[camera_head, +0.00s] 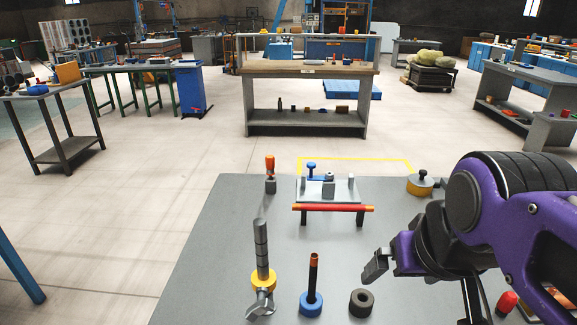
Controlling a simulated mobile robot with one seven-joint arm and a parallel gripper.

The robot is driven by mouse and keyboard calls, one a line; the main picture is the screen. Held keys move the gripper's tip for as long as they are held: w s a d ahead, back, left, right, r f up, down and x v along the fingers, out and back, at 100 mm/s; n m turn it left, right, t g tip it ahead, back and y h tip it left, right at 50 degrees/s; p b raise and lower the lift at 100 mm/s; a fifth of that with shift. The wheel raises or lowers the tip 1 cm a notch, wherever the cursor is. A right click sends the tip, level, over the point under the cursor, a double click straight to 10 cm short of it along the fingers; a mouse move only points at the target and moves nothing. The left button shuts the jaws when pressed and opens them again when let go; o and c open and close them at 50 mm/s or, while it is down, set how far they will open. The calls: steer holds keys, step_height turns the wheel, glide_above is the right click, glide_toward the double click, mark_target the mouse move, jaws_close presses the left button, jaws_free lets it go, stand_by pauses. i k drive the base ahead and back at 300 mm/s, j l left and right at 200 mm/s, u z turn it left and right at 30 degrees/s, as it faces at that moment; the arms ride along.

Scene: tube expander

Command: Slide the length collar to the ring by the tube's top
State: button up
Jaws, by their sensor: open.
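A grey upright rod (261,240) with dark rings along it stands at the front left of the table. A yellow collar (263,281) is around its lower part, above a grey lever-like foot (261,306). A dark tube with an orange-copper top (314,270) stands upright in a blue ring-shaped base (312,303). I cannot tell for sure which ring-shaped part is the length collar. My gripper (376,267) is open and empty, to the right of the upright tube and apart from it. Its far finger is largely hidden.
A dark ring (361,303) lies on the grey table (225,225) below my gripper. Behind stands a clamp fixture (343,187) with a red-orange bar (333,208) across its front. An orange-handled tool (270,170) and a yellow round weight (420,184) flank it.

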mark_target(268, 286)
steer(key=j+u, duration=0.4)
steer(key=u, duration=0.2)
steer(key=k+l+u, duration=0.1)
steer(key=l+u, duration=0.25)
steer(key=i+l, duration=0.1)
steer(key=k, duration=0.3)
steer(key=u, duration=0.05)
